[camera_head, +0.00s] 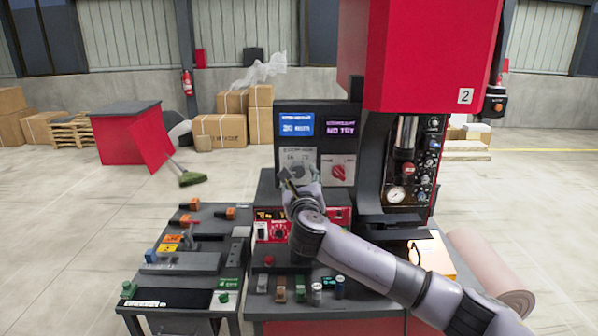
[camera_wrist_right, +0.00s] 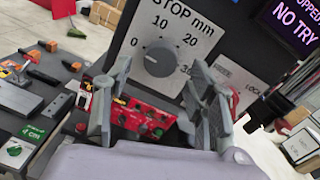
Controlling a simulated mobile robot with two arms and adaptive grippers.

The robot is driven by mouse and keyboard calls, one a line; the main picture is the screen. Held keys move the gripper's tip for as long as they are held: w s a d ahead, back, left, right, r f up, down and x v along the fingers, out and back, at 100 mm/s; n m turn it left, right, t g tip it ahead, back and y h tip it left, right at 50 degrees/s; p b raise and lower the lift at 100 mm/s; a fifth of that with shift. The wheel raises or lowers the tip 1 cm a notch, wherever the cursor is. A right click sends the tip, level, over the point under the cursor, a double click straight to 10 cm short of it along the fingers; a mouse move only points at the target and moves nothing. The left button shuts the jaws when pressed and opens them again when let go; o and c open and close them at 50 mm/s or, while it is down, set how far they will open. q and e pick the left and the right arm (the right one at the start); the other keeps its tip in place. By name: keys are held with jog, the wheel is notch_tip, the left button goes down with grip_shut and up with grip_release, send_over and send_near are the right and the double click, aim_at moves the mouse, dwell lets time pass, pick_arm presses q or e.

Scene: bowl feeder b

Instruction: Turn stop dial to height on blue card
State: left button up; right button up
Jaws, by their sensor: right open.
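The stop dial (camera_wrist_right: 160,58) is a dark grey round knob on a pale plate marked "STOP mm" with 0, 10, 20 and 30. Its exact setting is hard to read. In the head view the dial's plate (camera_head: 299,158) is partly behind my right gripper (camera_head: 285,178). The blue card (camera_head: 297,124) above it seems to read 20, with small blurred text. In the right wrist view my right gripper (camera_wrist_right: 158,72) is open. Its fingers stand to either side of the dial in the picture, apparently in front of it; no contact is clear. My left gripper is out of view.
A purple "NO TRY" display (camera_head: 342,128) is right of the blue card, above a red knob (camera_head: 338,172). The red press (camera_head: 425,55) stands close on the right. A red control box (camera_head: 272,228) sits below. A tool bench (camera_head: 205,268) is at left.

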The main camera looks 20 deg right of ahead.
jog(key=shift+x, duration=0.95)
jog(key=c, duration=1.1)
jog(key=shift+c, duration=0.2)
